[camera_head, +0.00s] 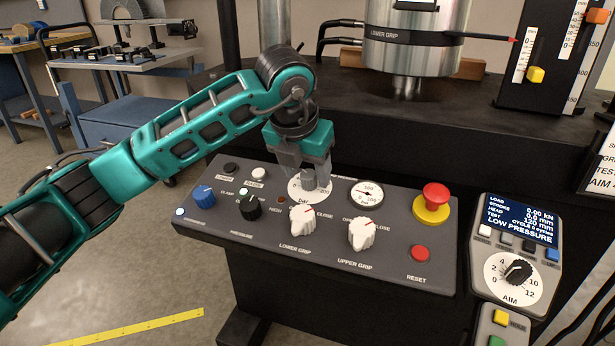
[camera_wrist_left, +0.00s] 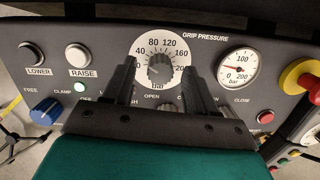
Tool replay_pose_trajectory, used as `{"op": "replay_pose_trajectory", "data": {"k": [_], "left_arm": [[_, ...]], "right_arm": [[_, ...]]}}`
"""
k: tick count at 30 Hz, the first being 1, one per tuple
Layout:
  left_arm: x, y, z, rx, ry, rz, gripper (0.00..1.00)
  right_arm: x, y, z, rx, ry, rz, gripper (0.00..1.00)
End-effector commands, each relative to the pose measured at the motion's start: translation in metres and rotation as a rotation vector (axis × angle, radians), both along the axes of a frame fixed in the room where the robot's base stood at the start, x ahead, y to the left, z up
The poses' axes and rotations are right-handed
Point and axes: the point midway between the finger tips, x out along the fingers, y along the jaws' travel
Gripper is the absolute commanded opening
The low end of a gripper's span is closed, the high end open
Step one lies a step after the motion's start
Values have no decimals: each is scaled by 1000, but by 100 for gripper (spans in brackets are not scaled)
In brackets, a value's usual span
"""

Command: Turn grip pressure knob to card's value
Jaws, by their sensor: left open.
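The grey grip pressure knob (camera_head: 309,180) sits on a white dial on the sloping control panel. In the left wrist view the knob (camera_wrist_left: 160,70) shows inside a scale marked 40 to 200 bar; its exact setting is hard to read. My left gripper (camera_head: 304,163) points down over the dial. In the left wrist view its two open fingers (camera_wrist_left: 163,88) stand on either side of the knob, with gaps visible. A white card (camera_head: 602,165) is cut off at the right edge, and its value is not readable. My right gripper is not in view.
A pressure gauge (camera_head: 367,194) is right of the dial. White lower grip (camera_head: 303,219) and upper grip (camera_head: 362,233) knobs, a black pressure knob (camera_head: 250,207) and a red emergency button (camera_head: 434,202) stand nearby. The display (camera_head: 519,219) reads LOW PRESSURE.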

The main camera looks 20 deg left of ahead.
Motion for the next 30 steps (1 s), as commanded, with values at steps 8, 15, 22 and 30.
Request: {"op": "replay_pose_trajectory", "data": {"k": [8, 15, 22, 30], "left_arm": [[4, -1, -9, -1, 0, -1, 57], [4, -1, -9, -1, 0, -1, 48], [4, -1, -9, -1, 0, 0, 26], [4, -1, -9, -1, 0, 0, 1]], "right_arm": [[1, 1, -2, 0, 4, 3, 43], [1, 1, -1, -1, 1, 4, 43], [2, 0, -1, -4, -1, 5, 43], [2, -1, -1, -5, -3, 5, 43]]}}
